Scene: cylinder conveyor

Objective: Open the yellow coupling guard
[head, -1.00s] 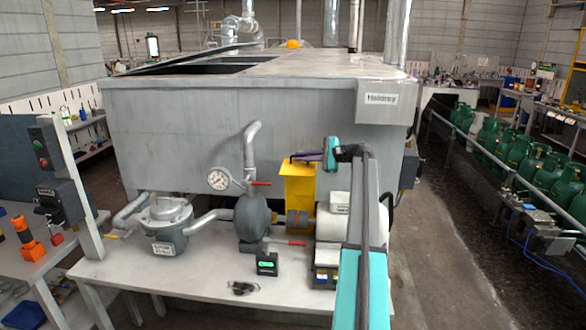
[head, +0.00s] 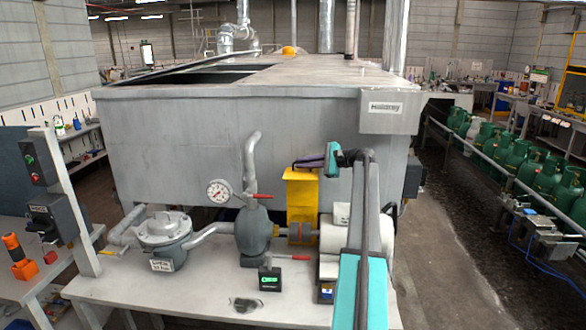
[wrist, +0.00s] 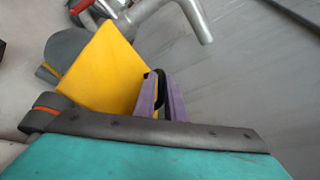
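The yellow coupling guard (head: 301,196) stands raised behind the shaft coupling (head: 300,232), between the grey pump (head: 252,235) and the pale motor (head: 330,238). The coupling is uncovered at the front. In the wrist view the guard (wrist: 103,72) is a tilted yellow plate with a black handle (wrist: 160,80) at its right edge. My gripper (head: 298,165) is at the guard's top edge. Its purple fingers also show in the wrist view (wrist: 160,100), one on each side of the handle, and look shut on it. The exact finger contact is hard to see.
A large grey tank (head: 225,135) stands close behind. A pressure gauge (head: 218,191), red-handled valves and pipes are left of the guard. A small black device with a green display (head: 270,278) sits on the white bench (head: 190,290). Green gas cylinders (head: 515,160) line the conveyor at right.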

